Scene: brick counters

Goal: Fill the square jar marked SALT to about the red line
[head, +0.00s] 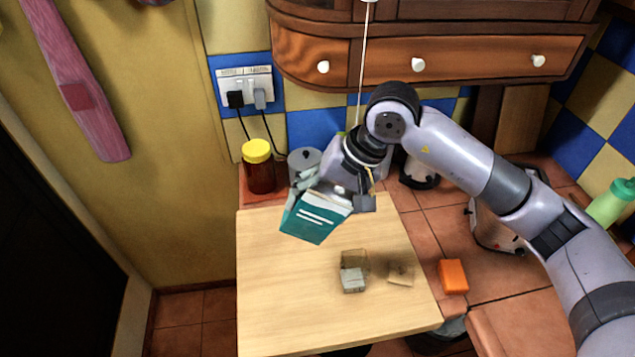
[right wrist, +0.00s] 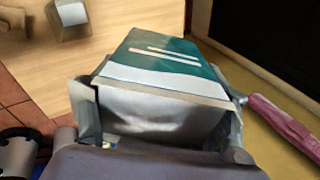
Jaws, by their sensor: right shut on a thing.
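My right gripper (head: 335,194) is shut on a teal and white carton (head: 312,218), held tilted above the back left part of the wooden board. The carton also shows between the fingers in the right wrist view (right wrist: 165,65). A small clear square jar (head: 354,258) stands on the board, to the right of and nearer than the carton, with a pale grey-white block-like lower part. A second small square see-through thing (head: 401,272) is to its right. No SALT mark or red line is readable on either. My left gripper is not in view.
An orange block (head: 453,276) lies on the tiled counter right of the wooden board (head: 280,310). A yellow-lidded brown jar (head: 259,168) and a grey canister (head: 303,162) stand behind the board. A wooden cabinet (head: 450,55) overhangs the back. The board's front left is clear.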

